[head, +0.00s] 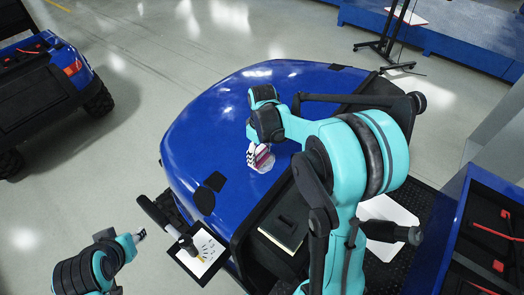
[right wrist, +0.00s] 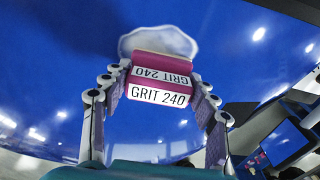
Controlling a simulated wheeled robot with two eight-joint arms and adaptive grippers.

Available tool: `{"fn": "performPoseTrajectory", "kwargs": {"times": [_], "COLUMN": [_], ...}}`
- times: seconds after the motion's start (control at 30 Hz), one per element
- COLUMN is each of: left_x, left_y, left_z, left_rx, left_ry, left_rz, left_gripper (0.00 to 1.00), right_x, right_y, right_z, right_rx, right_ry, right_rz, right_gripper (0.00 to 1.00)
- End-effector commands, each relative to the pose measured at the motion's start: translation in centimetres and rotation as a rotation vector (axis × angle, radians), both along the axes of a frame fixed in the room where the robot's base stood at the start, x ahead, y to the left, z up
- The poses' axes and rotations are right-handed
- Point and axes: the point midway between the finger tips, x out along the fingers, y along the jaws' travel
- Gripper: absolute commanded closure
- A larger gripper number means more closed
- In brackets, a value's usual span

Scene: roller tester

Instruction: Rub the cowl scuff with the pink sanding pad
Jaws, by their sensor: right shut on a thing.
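The blue cowl (head: 215,130) fills the middle of the head view. A pale grey-white scuff (head: 265,166) shows on it, just below my right gripper (head: 259,151). In the right wrist view the scuff (right wrist: 157,40) is a whitish patch beyond the pad. My right gripper (right wrist: 153,92) is shut on the pink sanding pad (right wrist: 160,83), labelled GRIT 240, between its two fingers. The pad overlaps the near edge of the scuff in that view; I cannot tell whether it touches the cowl. My left gripper (head: 138,236) is at the lower left, away from the cowl; its jaws are unclear.
A dark-framed tablet or panel (head: 200,250) stands at the cowl's lower left edge. A black bar (head: 345,99) crosses behind my right arm. White paper (head: 388,225) lies at right. Another blue vehicle (head: 45,85) is at the far left; floor between is clear.

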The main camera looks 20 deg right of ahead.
Motion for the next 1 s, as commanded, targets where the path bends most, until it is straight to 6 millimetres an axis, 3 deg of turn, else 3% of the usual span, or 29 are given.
{"fn": "performPoseTrajectory", "kwargs": {"times": [0.7,1.0], "left_x": [0.0,0.0], "left_y": [0.0,0.0], "left_z": [-0.5,-0.7], "left_rx": [0.000,0.000], "left_ry": [0.000,0.000], "left_rz": [0.000,0.000], "left_gripper": [0.60,0.60], "right_x": [1.5,1.0], "right_y": [-2.9,-1.9], "right_z": [0.0,-0.3], "right_rx": [-0.002,-0.001], "right_ry": [-0.001,0.000], "right_rz": [-0.001,0.001], "right_gripper": [0.87,0.87]}}
